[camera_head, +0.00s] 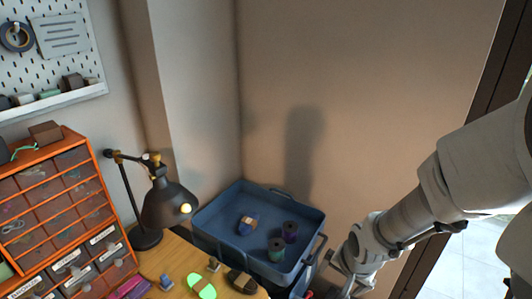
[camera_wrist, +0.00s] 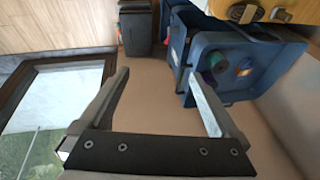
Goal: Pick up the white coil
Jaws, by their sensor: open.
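I cannot make out a white coil in either view. A light green, pale-edged flat piece (camera_head: 201,287) lies on the wooden table at the bottom of the head view. My gripper (camera_wrist: 158,75) is open and empty, its two fingers wide apart in the wrist view. In the head view it is low at the right, partly cut off by the bottom edge, to the right of the blue bin (camera_head: 213,206) and apart from the table items. The blue bin also shows in the wrist view (camera_wrist: 178,48), beyond the right finger.
The bin holds a teal spool (camera_head: 276,250), a purple spool (camera_head: 290,231) and a blue piece with a tan middle (camera_head: 247,223). A black desk lamp (camera_head: 166,203) and an orange drawer cabinet (camera_head: 92,160) stand at the left. A doorway is at the right.

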